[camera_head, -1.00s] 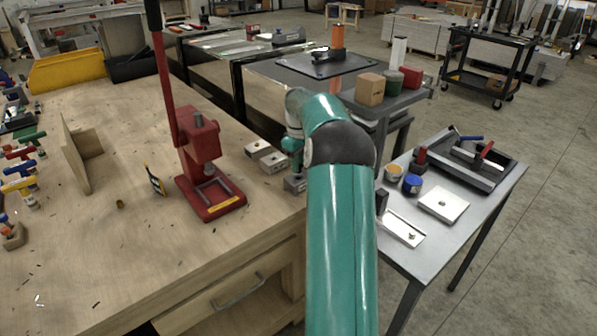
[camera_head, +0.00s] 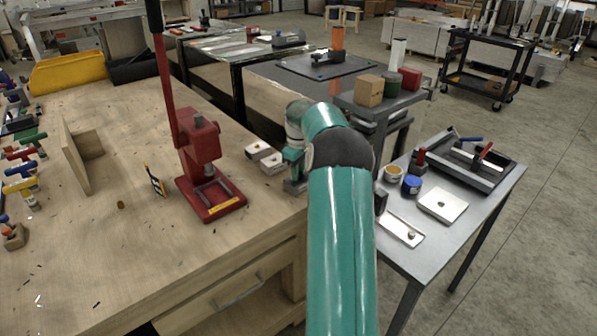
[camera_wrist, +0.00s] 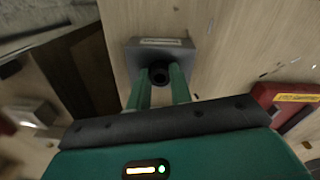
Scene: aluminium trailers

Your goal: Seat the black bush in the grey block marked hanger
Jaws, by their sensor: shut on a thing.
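The black bush (camera_wrist: 159,73) is a short dark ring between the two green fingers of my gripper (camera_wrist: 161,76) in the wrist view. My gripper is shut on it. The bush shows against the grey block (camera_wrist: 125,54), which has a pale label strip along its far edge. I cannot read the label, and I cannot tell whether the bush is above the block or partly in it. In the head view my gripper (camera_head: 293,160) points down at the grey block (camera_head: 294,187) near the bench's right edge. The bush is hidden there.
Two pale blocks (camera_head: 264,156) sit just behind the grey block. A red press (camera_head: 210,195) stands to the left, and its base (camera_wrist: 285,100) shows at the right of the wrist view. A grey side table (camera_head: 432,245) stands right.

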